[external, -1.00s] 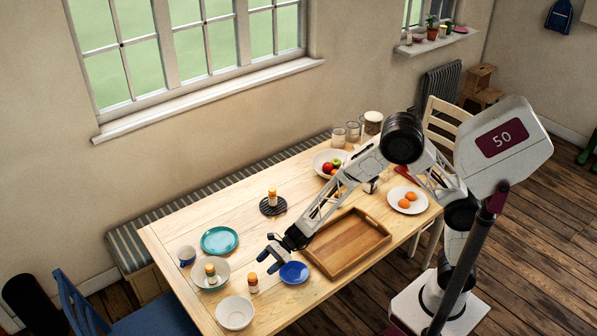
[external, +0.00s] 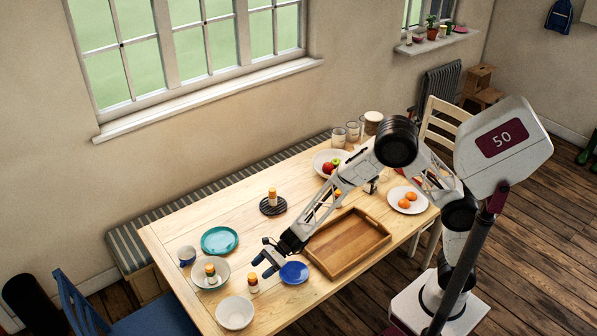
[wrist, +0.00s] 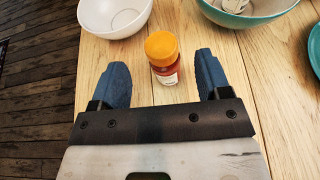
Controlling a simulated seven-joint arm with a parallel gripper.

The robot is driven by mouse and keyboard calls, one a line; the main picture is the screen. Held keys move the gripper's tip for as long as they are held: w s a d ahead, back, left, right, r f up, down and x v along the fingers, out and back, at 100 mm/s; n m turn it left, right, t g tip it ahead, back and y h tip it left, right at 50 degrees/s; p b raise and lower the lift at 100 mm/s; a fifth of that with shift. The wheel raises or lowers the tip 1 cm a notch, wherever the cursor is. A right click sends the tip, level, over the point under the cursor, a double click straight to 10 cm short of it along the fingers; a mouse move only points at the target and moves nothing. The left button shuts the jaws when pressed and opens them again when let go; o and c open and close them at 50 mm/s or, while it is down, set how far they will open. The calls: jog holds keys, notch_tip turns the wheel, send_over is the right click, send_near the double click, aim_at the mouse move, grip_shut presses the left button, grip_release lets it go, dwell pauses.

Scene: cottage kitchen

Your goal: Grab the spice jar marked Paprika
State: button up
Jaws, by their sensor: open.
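A spice jar (wrist: 165,60) with an orange cap and reddish contents stands on the table between my gripper's fingertips (wrist: 164,80) in the wrist view. Its pale label is turned partly away and cannot be read. My gripper (external: 265,266) is open, with a blue finger on each side of the jar and gaps between. In the external view this jar (external: 253,285) stands left of the fingers. Similar orange-capped jars stand on a dark trivet (external: 272,197), in a bowl (external: 210,270) and partly behind my arm (external: 338,197); their labels are too small to read.
A white bowl (external: 235,313) stands close in front of the jar, and a blue plate (external: 294,273) lies right of my gripper. A teal plate (external: 220,240), a mug (external: 187,256) and a wooden tray (external: 350,240) are also on the table. Bare wood surrounds the jar.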

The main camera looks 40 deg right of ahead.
aim_at(252, 275)
jog(key=shift+x, duration=2.6)
jog(key=shift+c, duration=0.3)
grip_shut()
jog(key=shift+r, duration=0.1)
jog(key=shift+w+r, duration=0.1)
jog(key=shift+r, duration=0.65)
notch_tip(252, 275, up, 2)
jog(key=s+d+r, duration=0.1)
jog(key=s+d, duration=0.9)
jog(key=d, duration=0.2)
jog(key=shift+s, duration=0.35)
